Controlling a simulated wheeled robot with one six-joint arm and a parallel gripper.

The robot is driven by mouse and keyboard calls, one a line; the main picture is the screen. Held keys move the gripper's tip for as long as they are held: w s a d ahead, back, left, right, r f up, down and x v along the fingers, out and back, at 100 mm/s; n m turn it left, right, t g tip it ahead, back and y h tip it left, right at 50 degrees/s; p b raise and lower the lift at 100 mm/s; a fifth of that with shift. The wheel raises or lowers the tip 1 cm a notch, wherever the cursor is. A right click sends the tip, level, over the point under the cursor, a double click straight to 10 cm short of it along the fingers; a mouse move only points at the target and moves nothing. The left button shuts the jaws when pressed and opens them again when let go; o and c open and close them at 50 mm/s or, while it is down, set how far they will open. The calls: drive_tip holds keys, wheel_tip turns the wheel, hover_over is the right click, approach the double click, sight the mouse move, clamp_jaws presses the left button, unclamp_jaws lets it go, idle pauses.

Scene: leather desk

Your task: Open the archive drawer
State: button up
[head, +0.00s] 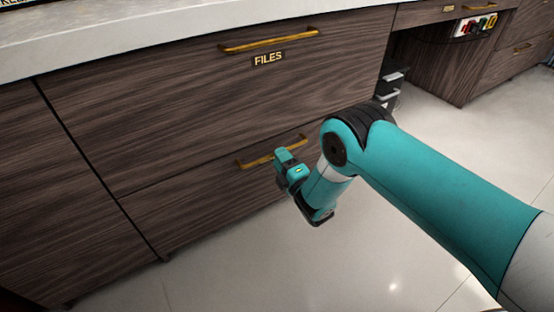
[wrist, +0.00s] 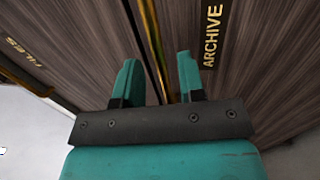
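The archive drawer (head: 195,212) is the lower dark wood front under the FILES drawer in the head view, and it looks shut. Its brass bar handle (head: 255,162) is partly hidden by my gripper (head: 283,158). In the wrist view the gold ARCHIVE label (wrist: 212,37) shows at the upper right. There my gripper (wrist: 157,62) is open, its two teal fingers apart. The handle (wrist: 152,35) runs between the fingers. I cannot tell whether either finger touches it.
The FILES drawer (head: 150,92) with its own brass handle (head: 270,41) is above, shut. The pale floor (head: 300,265) in front is clear. A kneehole with a dark trays stack (head: 390,85) lies to the right, beyond my arm.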

drive_tip(key=shift+b+x, duration=0.45)
drive_tip(key=shift+x, duration=0.75)
clamp_jaws()
